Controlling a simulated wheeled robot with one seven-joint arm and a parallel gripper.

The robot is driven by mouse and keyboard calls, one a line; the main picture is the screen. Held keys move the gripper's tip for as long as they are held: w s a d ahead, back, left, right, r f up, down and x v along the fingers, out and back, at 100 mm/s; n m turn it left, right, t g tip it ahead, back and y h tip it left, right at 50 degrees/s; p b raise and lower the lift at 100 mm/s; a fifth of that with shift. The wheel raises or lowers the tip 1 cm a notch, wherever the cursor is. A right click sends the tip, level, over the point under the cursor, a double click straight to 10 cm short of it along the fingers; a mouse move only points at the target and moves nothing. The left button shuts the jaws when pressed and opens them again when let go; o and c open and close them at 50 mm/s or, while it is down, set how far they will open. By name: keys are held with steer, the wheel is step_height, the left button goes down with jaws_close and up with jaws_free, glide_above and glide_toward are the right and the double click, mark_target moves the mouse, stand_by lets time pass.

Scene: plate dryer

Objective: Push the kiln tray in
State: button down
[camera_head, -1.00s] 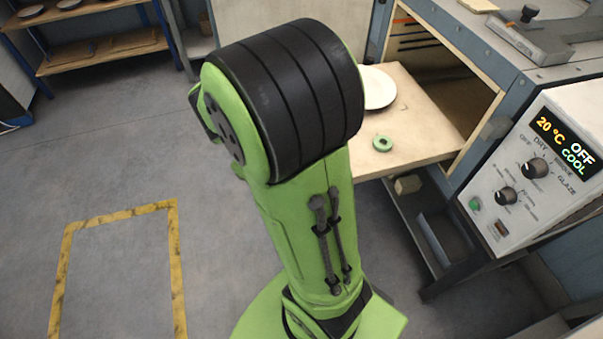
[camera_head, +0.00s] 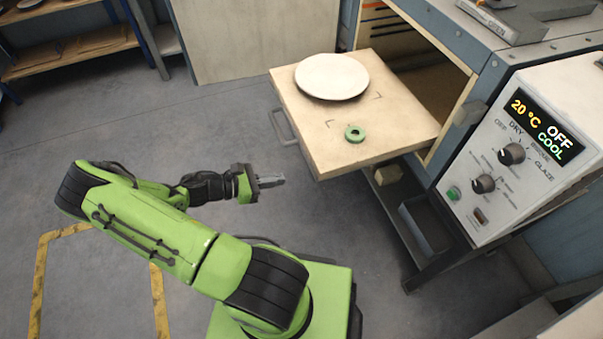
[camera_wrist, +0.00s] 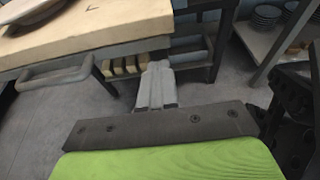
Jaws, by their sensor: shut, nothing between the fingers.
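The kiln tray (camera_head: 300,125) is a pale wooden slab that sticks well out of the open kiln. A round white plate (camera_head: 332,77) and a small green ring (camera_head: 355,133) lie on it. A grey handle (camera_head: 286,127) is on its outer edge, and the handle also shows at the left of the wrist view (camera_wrist: 50,76). My gripper (camera_head: 277,181) is shut and empty, in front of the tray's near outer corner and apart from it. In the wrist view the shut fingers (camera_wrist: 157,80) point past the tray's edge.
The kiln's control panel (camera_head: 525,150) reads 20 °C, OFF, COOL. A dark open bin (camera_head: 425,225) is under the kiln at right. A shelf (camera_head: 70,58) stands at the back left. Grey floor is open left of the tray.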

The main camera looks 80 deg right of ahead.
mark_target(316, 172)
steer(key=x, duration=0.6)
steer(key=r+b+x, duration=0.1)
steer(key=x, duration=0.1)
steer(key=shift+s+d+f, duration=0.15)
steer(key=shift+s+d, duration=0.05)
steer(key=shift+s, duration=0.25)
steer(key=shift+s+d, duration=0.1)
steer(key=shift+d, duration=0.05)
